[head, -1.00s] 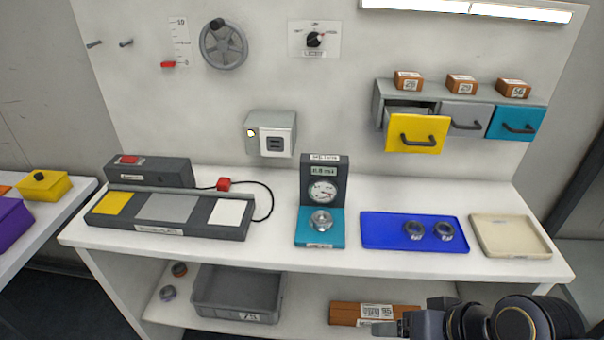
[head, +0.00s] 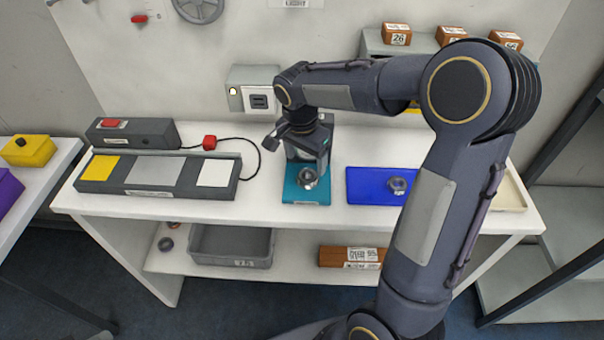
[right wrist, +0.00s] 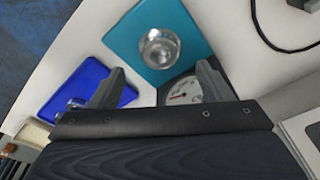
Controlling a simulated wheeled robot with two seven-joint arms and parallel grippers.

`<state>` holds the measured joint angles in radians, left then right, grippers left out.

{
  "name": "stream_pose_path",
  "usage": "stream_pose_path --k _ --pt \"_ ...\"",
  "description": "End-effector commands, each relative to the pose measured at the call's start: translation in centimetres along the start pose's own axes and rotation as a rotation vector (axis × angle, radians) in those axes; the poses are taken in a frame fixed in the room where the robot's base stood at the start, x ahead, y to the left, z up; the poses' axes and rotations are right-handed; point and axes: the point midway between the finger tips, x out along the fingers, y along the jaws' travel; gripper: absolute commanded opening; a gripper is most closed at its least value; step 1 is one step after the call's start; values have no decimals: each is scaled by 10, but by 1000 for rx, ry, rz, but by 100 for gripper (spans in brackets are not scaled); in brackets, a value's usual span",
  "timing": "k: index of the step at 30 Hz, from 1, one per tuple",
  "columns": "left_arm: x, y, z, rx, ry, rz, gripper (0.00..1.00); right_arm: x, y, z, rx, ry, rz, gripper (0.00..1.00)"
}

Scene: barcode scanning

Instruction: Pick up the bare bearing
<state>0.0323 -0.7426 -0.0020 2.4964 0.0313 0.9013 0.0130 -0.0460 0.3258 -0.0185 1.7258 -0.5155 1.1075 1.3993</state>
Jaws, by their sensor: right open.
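A metal ring-shaped bearing (head: 308,179) sits on the teal base (head: 305,197) of the dial tester; it also shows in the right wrist view (right wrist: 160,47). Another bearing (head: 397,185) lies on the blue tray (head: 365,190), partly visible in the wrist view (right wrist: 75,103). I cannot tell by looks which bearing is the bare one. My right gripper (head: 298,148) is open above the tester, in front of its dial. In the wrist view its fingers (right wrist: 160,86) are spread and empty, with the tester's bearing beyond them. My left gripper is out of view.
The dial (right wrist: 183,92) stands upright close to my right fingers. A panel with yellow, grey and white pads (head: 150,175) is to the left. My right arm covers part of the blue tray and the cream tray (head: 514,192). A grey bin (head: 230,245) is on the lower shelf.

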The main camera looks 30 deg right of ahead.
Motion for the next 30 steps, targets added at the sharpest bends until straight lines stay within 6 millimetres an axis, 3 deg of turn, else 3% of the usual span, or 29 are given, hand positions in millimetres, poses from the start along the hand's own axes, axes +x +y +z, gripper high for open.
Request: stream_pose_path --k 12,20,30 --pt "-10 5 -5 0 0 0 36 54 0 -1 -1 -2 0 72" --pt "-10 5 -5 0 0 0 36 58 0 0 -2 -1 -2 72" --pt "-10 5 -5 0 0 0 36 58 0 0 -2 -1 -2 30"
